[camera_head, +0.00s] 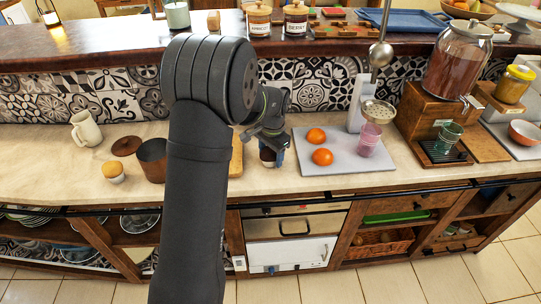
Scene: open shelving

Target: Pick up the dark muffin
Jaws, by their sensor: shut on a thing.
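My gripper (272,145) is over the counter, just left of the grey board. It is shut on a small dark brown thing, apparently the dark muffin (267,154). My gripper and arm hide much of it, and I cannot tell whether it touches the counter. A lighter muffin (113,171) with a golden top and pale cup sits at the left of the counter.
A grey board (338,174) holds two oranges (322,157) and pink cups (369,140). A copper pot (152,160) and cream jug (86,129) stand left. A wooden board (236,158) is partly hidden behind my arm. A wooden drink dispenser (437,115) stands right.

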